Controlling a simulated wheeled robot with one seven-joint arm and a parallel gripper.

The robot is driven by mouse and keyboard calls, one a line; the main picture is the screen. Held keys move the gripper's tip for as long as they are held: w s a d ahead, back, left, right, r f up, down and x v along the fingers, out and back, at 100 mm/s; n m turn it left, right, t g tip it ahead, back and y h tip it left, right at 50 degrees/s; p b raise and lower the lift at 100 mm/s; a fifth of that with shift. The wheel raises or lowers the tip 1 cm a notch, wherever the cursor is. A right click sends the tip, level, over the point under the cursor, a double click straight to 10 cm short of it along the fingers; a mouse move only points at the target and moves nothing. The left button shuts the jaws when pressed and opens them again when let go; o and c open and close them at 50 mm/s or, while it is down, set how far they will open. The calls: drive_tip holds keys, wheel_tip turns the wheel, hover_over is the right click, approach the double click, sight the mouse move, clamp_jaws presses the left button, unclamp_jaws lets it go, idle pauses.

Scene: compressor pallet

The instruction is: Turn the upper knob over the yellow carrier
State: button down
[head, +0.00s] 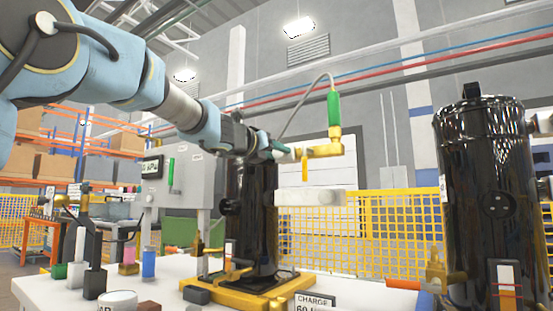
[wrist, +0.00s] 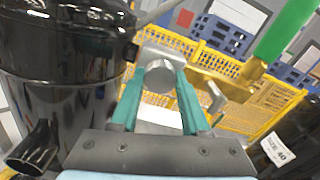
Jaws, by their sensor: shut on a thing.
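The upper knob (wrist: 160,76) is a grey round cylinder in the wrist view, seen end-on between the teal fingers. My gripper (wrist: 160,88) is shut on it, one finger on each side. In the head view my gripper (head: 284,153) reaches in from the left, level with a brass fitting (head: 325,148); the knob is hard to make out there. The yellow carrier (head: 286,285) lies below, under a black compressor (head: 252,240). This compressor (wrist: 65,100) also fills the left of the wrist view.
A green hose end (head: 334,108) rises from the brass fitting. A pale block (head: 310,197) juts out below my gripper. Another black compressor (head: 487,180) stands at the right. A grey meter box (head: 180,195) is at the left. A yellow mesh fence (head: 395,225) runs behind.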

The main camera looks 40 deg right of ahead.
drive_tip(key=shift+f+m+b, duration=0.1)
drive_tip(key=shift+m+b, duration=0.75)
drive_tip(key=shift+m, duration=1.35)
drive_tip(key=shift+c, duration=1.9)
unclamp_jaws()
drive_tip(key=shift+a, duration=0.1)
drive_tip(key=b+v, duration=0.1)
drive_tip(key=v, duration=0.9)
drive_tip(key=shift+a, duration=0.25)
drive_tip(key=shift+a, duration=0.1)
